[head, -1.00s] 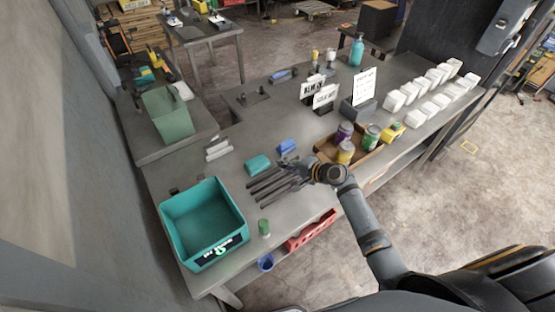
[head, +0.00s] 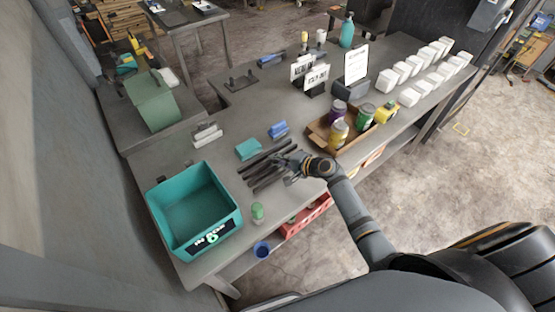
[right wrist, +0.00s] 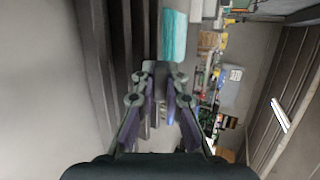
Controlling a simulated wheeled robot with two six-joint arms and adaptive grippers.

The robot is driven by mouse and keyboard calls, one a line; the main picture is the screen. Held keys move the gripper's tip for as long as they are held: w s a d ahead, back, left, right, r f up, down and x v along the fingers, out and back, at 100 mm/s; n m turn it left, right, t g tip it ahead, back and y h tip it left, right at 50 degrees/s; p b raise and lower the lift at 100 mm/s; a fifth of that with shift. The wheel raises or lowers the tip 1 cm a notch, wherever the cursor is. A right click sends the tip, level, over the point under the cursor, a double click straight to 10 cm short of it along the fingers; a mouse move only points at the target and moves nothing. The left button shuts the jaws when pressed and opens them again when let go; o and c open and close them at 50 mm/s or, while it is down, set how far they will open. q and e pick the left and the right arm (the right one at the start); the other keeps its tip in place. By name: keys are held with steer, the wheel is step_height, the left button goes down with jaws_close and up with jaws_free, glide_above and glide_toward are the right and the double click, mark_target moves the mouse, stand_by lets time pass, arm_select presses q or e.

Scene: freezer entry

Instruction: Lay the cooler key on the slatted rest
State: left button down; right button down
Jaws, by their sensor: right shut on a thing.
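The slatted rest (head: 262,172), a set of dark parallel bars, lies on the grey bench right of the teal bin. Its dark bars (right wrist: 98,60) run along the left of the right wrist view. My right gripper (head: 284,164) is at the right end of the bars, low over them. It is shut on a small grey piece, which I take to be the cooler key (right wrist: 156,72); the fingers hide most of it. I cannot tell whether the key touches the bars. My left gripper is not in view.
A teal block (head: 249,149) and a blue item (head: 278,130) lie just behind the rest. A cardboard tray (head: 318,134) of jars is close on the right.

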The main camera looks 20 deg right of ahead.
steer(key=c, duration=1.8)
jaws_free()
steer(key=o, duration=0.5)
steer(key=o, duration=0.6)
steer(key=shift+s, duration=0.1)
